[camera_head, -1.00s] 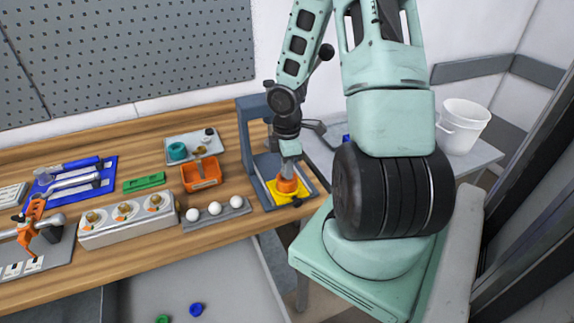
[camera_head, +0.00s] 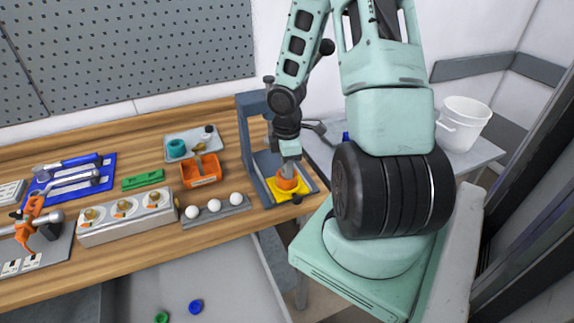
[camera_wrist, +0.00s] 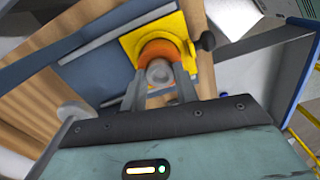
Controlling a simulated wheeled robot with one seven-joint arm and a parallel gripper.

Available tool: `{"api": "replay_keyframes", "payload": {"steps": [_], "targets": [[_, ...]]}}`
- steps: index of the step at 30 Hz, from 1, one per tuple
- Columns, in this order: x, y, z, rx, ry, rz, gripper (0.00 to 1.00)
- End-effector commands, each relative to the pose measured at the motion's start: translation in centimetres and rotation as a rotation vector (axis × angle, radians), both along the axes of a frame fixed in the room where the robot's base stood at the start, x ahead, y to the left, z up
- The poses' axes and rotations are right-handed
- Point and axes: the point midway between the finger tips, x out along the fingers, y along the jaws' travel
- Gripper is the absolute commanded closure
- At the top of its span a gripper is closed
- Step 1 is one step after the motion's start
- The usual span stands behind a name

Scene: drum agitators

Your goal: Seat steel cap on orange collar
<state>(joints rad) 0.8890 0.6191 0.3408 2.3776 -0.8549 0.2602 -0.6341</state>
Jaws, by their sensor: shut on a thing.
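The orange collar (camera_head: 287,184) stands on a yellow plate (camera_head: 301,188) in the grey press-like frame (camera_head: 247,150). In the wrist view the collar (camera_wrist: 160,48) shows as an orange ring on the yellow plate (camera_wrist: 190,33). My gripper (camera_head: 288,170) points down over the collar. In the wrist view its fingers (camera_wrist: 158,85) are shut on the steel cap (camera_wrist: 159,71), a grey round piece. The cap is at the collar's near side in that view. I cannot tell whether it touches or sits in the collar.
A grey strip with white balls (camera_head: 214,207) lies left of the frame. An orange bin (camera_head: 201,171) and a grey tray (camera_head: 193,143) stand behind it. A dark knob (camera_wrist: 206,41) is beside the yellow plate. The frame's upright is close behind my gripper.

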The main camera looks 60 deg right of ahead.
Motion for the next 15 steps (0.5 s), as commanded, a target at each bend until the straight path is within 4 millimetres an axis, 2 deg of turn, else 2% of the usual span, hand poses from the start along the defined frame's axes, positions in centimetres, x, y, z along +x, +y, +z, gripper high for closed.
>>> {"api": "replay_keyframes", "payload": {"steps": [14, 15], "targets": [[0.01, 0.02, -0.27, 0.000, 0.000, 0.000, 0.94], [0.00, 0.01, -0.28, 0.000, 0.000, 0.000, 0.59]]}}
